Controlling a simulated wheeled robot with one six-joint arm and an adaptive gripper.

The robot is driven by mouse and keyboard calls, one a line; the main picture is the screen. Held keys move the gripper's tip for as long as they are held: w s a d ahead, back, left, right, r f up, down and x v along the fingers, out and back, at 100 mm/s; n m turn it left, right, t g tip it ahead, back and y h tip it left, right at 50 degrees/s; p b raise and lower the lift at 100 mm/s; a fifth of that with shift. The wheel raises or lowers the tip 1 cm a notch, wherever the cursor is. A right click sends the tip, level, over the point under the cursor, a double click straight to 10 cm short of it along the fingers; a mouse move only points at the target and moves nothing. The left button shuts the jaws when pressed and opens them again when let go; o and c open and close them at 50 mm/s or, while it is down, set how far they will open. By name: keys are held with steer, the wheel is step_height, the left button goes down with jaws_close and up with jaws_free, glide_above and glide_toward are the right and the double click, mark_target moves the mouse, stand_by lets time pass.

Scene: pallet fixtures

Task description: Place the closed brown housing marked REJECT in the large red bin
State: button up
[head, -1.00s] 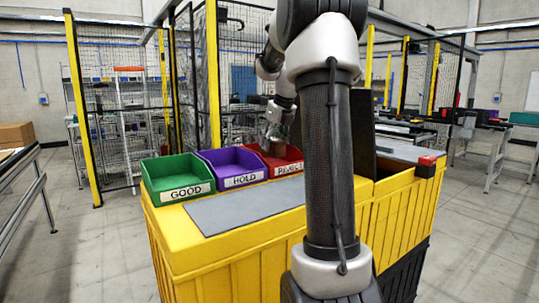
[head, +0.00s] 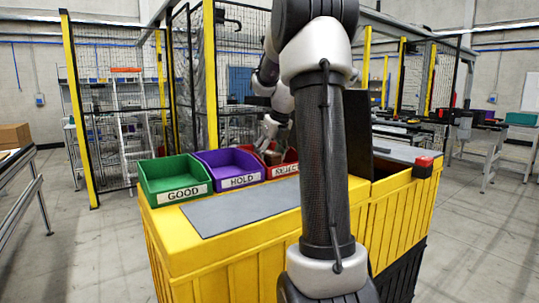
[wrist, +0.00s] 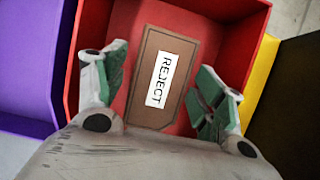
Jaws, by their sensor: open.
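The brown housing (wrist: 152,99) lies flat and closed, its white REJECT label facing up, inside the large red bin (wrist: 262,75) in the wrist view. My gripper (wrist: 162,60) is open, with one green-padded finger on each side of the housing and visible gaps between. In the head view the red bin (head: 284,171) stands at the right end of the bin row, partly hidden by my arm. My gripper (head: 268,143) reaches down into it there. A small part of the housing (head: 273,158) shows beside the gripper.
The purple HOLD bin (head: 230,170) stands directly left of the red bin, and the green GOOD bin (head: 174,181) left of that. A grey mat (head: 250,208) on the yellow fixture is clear. A dark upright panel (head: 360,125) stands to the right behind my arm.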

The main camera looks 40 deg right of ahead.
steer(key=shift+r, duration=0.15)
steer(key=v, duration=1.2)
